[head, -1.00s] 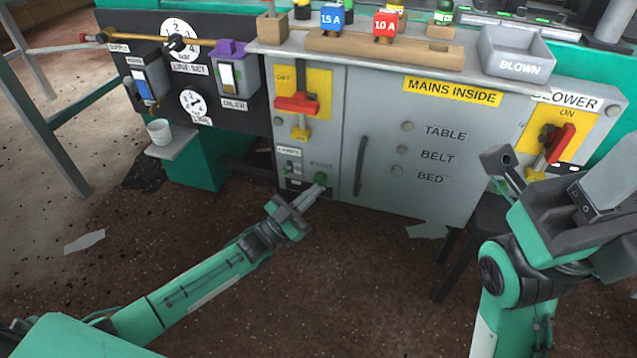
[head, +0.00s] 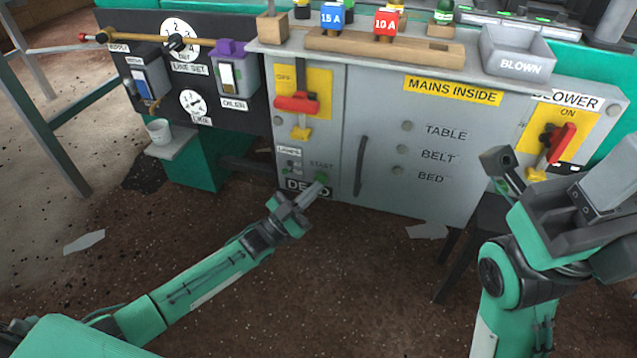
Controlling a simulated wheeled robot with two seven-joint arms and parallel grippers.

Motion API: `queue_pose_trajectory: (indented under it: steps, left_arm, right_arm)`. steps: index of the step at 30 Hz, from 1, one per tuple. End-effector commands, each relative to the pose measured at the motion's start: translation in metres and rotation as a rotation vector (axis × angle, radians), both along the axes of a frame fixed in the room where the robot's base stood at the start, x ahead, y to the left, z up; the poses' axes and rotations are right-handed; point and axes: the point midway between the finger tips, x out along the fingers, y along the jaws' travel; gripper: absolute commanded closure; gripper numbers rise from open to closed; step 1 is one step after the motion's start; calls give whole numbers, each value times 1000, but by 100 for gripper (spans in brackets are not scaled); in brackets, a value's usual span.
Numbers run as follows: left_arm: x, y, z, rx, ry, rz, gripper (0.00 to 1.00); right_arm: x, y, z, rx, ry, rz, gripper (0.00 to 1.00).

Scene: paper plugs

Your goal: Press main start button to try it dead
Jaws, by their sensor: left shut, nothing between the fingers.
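The green start button (head: 322,178) sits low on the grey cabinet (head: 385,115), under the label START. My left gripper (head: 319,187) is shut and empty, with its tips at the button's lower edge; I cannot tell whether they press it.
The blower's red handle (head: 562,140) is tilted on a yellow plate marked ON. A wooden fuse rack (head: 345,42) and a grey BLOWN tray (head: 517,65) stand on top. A white cup (head: 159,131) sits on a left shelf. Floor in front is mostly clear.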

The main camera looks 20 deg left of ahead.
Motion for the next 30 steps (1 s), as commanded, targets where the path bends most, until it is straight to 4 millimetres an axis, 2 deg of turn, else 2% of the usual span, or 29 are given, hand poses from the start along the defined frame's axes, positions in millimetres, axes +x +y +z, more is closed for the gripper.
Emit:
queue_pose_trajectory:
  steps: [15, 25, 30]
  left_arm:
    - [-18, 1, 1, -1, 1, 1, 100]
    - [-20, 1, 1, 1, 1, 0, 100]
    - [-36, 1, 2, 0, 2, 0, 100]
  right_arm:
    - [1, 0, 13, 1, 4, 0, 64]
    - [0, 0, 15, 4, -1, 2, 64]
    - [0, 0, 27, 3, -1, 1, 64]
